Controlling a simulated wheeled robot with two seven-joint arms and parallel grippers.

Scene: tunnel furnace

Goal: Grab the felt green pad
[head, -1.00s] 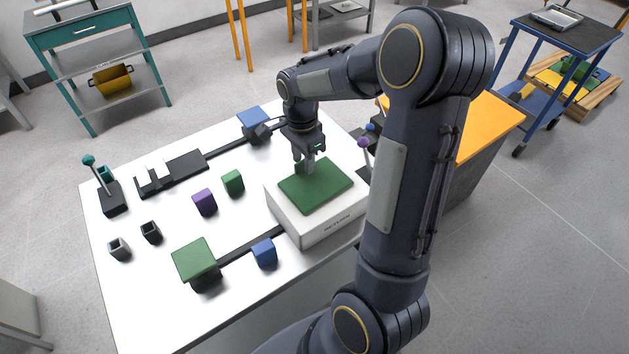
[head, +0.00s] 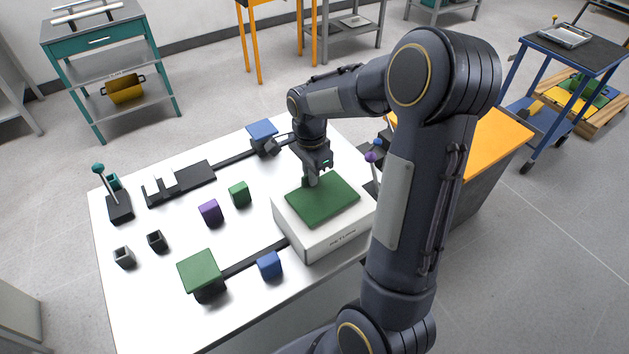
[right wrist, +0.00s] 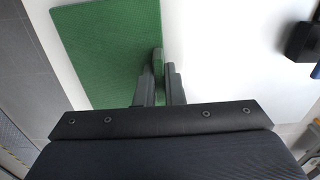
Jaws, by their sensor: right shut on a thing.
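The felt green pad (head: 323,200) lies flat on top of a white box marked "RETURN" on the white table. It also shows in the right wrist view (right wrist: 108,45). My right gripper (head: 310,181) is at the pad's far left edge, pointing down. In the right wrist view its fingers (right wrist: 159,85) are shut on a small upright green tab (right wrist: 157,62) at the pad's edge. The pad looks level, and I see no clear gap under it. My left gripper is not in view.
The white box (head: 330,242) stands at the table's right side. A green-topped block (head: 199,270), a blue block (head: 270,265), a purple block (head: 210,212) and a small green block (head: 239,194) stand to its left. A purple-knobbed lever (head: 371,158) is close behind the box.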

